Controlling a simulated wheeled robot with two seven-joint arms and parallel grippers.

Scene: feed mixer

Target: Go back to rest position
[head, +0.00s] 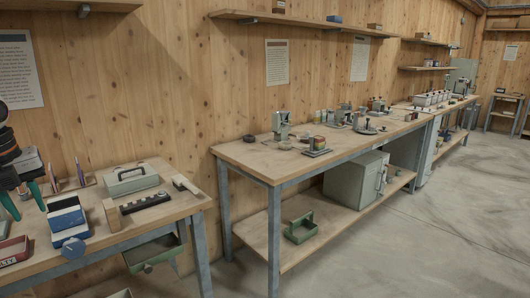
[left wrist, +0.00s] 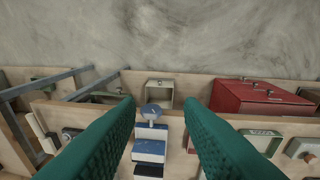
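My left gripper (head: 28,212) is at the left edge of the head view, above the near bench. Its two green fingers are apart, with nothing visible between them. In the left wrist view the fingers of the open left gripper (left wrist: 159,102) point out over the bench edge toward the floor. A blue and white stepped device (head: 68,222) with a round blue knob stands on the bench just right of the gripper, apart from it. The device also shows in the left wrist view (left wrist: 150,147), lower between the fingers. My right gripper is in neither view.
The near bench holds a grey-green box with a handle (head: 131,181), a dark slotted block (head: 147,202) and a red tray (head: 14,251). A drawer (head: 152,252) hangs open below its front. A longer workbench (head: 240,154) stands to the right. Concrete floor (head: 420,235) in front is clear.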

